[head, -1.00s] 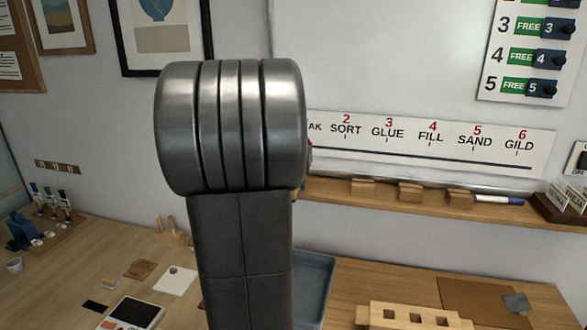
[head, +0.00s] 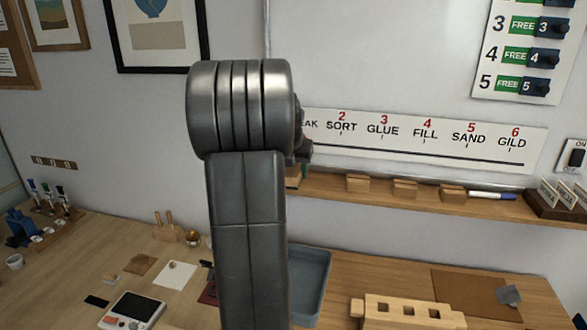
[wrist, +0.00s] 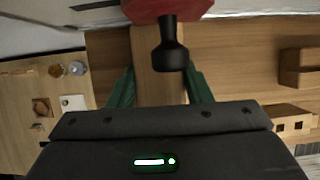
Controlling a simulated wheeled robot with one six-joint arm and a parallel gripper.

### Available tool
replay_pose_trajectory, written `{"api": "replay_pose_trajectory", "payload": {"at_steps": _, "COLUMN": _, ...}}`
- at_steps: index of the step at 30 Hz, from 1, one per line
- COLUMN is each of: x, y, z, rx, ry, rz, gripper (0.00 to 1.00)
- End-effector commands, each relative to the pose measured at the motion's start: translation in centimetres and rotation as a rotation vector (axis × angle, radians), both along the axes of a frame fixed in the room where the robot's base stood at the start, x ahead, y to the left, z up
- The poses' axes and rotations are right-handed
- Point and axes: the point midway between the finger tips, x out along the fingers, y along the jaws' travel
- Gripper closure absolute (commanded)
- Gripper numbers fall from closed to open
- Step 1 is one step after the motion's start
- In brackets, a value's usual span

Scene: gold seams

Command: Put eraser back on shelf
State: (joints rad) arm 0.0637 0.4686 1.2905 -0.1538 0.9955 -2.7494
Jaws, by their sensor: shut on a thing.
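My gripper (wrist: 160,88) shows in the wrist view, its two green fingers closed on the sides of a pale wooden block that I take to be the eraser (wrist: 143,70). Just beyond, a red piece (wrist: 160,8) with a black knob (wrist: 170,57) covers the block's far part; I cannot tell whether they belong to it. The shelf (head: 430,203) is a long wooden ledge under the whiteboard. It also shows behind the fingers in the wrist view (wrist: 232,50).
Several wooden blocks (head: 358,183) and a marker (head: 492,195) sit on the shelf, with a card holder (head: 553,202) at its right end. Below, the table holds a blue tray (head: 313,285), a wooden piece with square holes (head: 405,312) and a brown mat (head: 460,293).

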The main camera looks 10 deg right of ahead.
Motion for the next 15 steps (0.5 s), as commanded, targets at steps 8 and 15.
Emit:
{"api": "replay_pose_trajectory", "payload": {"at_steps": 8, "x": -0.02, "y": 0.02, "z": -0.26, "rx": 0.0, "ry": 0.001, "rz": 0.0, "gripper": 0.33}}
{"api": "replay_pose_trajectory", "payload": {"at_steps": 15, "x": -0.03, "y": 0.02, "z": -0.18, "rx": 0.0, "ry": 0.0, "rz": 0.0, "gripper": 0.33}}
